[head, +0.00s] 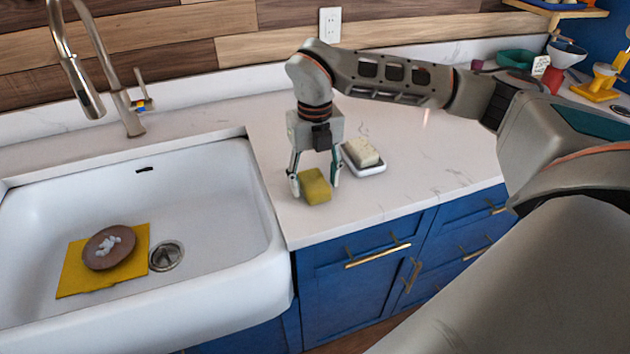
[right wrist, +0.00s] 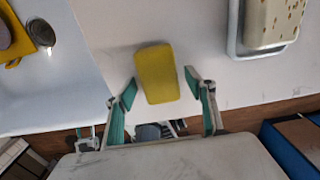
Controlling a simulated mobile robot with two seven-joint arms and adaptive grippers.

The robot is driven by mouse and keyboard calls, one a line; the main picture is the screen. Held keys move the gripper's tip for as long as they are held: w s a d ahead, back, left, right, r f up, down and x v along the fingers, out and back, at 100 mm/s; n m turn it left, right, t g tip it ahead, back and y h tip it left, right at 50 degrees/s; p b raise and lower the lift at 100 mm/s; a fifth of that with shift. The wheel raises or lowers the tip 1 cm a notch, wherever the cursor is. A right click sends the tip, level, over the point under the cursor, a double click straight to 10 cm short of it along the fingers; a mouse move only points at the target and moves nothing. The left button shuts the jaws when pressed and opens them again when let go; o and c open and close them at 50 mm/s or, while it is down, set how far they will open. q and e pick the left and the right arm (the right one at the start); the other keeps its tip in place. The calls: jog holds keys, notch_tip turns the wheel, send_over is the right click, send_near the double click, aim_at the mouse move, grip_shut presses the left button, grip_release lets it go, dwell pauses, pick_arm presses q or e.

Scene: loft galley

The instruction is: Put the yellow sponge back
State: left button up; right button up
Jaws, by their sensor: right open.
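The yellow sponge (head: 315,187) lies on the white counter just right of the sink. My right gripper (head: 315,180) is open and points down over it, with one finger on each side in the head view. In the right wrist view the sponge (right wrist: 155,73) lies ahead of and partly between the open fingertips of the right gripper (right wrist: 157,88). I cannot tell whether either finger touches it. My left gripper is not in view.
A soap dish (head: 366,168) with a pale bar (head: 361,152) stands close right of the gripper. The white sink (head: 205,205) on the left holds a yellow cloth (head: 75,273) under a brown plate (head: 98,258). A faucet (head: 118,80) rises behind it. Bowls and a yellow stand (head: 600,85) are far right.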

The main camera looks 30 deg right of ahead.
aim_at(315, 182)
notch_tip(315, 182, up, 12)
jog(key=shift+f, duration=0.2)
jog(key=shift+s, duration=0.1)
dwell(0.6)
